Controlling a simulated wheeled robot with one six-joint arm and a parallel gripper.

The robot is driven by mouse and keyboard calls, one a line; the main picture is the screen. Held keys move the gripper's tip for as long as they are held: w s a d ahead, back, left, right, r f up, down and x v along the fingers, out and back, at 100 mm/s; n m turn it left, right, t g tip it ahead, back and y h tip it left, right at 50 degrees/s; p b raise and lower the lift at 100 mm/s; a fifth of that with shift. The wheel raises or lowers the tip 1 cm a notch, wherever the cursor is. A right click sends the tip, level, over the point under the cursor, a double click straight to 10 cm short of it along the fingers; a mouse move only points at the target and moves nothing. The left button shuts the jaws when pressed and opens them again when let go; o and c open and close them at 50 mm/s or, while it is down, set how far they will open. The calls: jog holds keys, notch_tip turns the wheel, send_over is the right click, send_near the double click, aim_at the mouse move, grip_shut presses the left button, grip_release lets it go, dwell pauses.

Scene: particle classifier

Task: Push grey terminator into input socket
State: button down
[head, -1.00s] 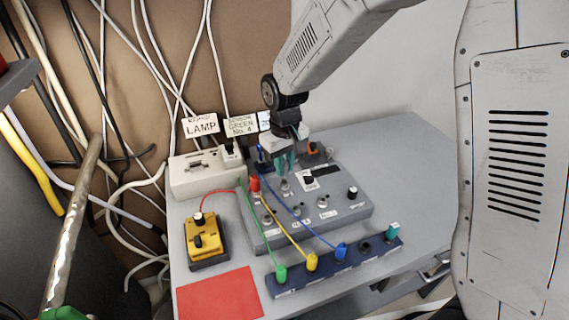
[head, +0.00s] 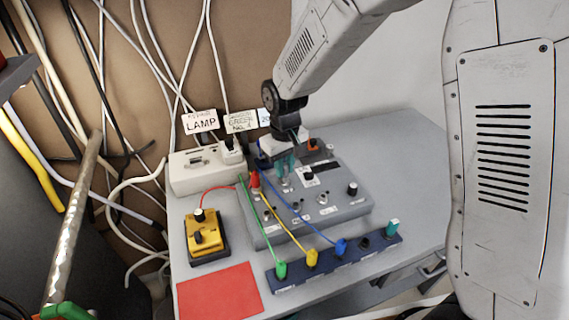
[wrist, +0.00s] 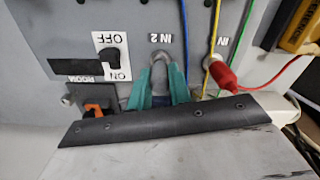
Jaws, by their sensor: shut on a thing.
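My gripper (head: 284,168) points down over the grey panel box (head: 325,208). In the wrist view its teal fingers (wrist: 159,85) are shut on the grey terminator (wrist: 158,72), one on each side. The terminator is at the socket marked IN 2 (wrist: 167,39); the fingers hide part of it, and I cannot tell how deep it sits. A red plug (wrist: 222,75) stands at the neighbouring IN socket to the right in the wrist view. In the head view the terminator is mostly hidden by the fingers.
A blue cable (wrist: 184,40) runs close beside the fingers. An ON/OFF switch (wrist: 112,60) is to their left in the wrist view. A yellow box (head: 207,238), a red mat (head: 220,292) and a dark blue strip (head: 325,262) with coloured plugs lie nearer the front.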

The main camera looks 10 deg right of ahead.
aim_at(285, 165)
jog(key=shift+f, duration=0.45)
jog(key=c, duration=1.2)
grip_release()
jog(key=shift+r, duration=0.1)
notch_tip(285, 165, up, 8)
jog(key=shift+f, duration=0.15)
jog(key=shift+s, duration=0.1)
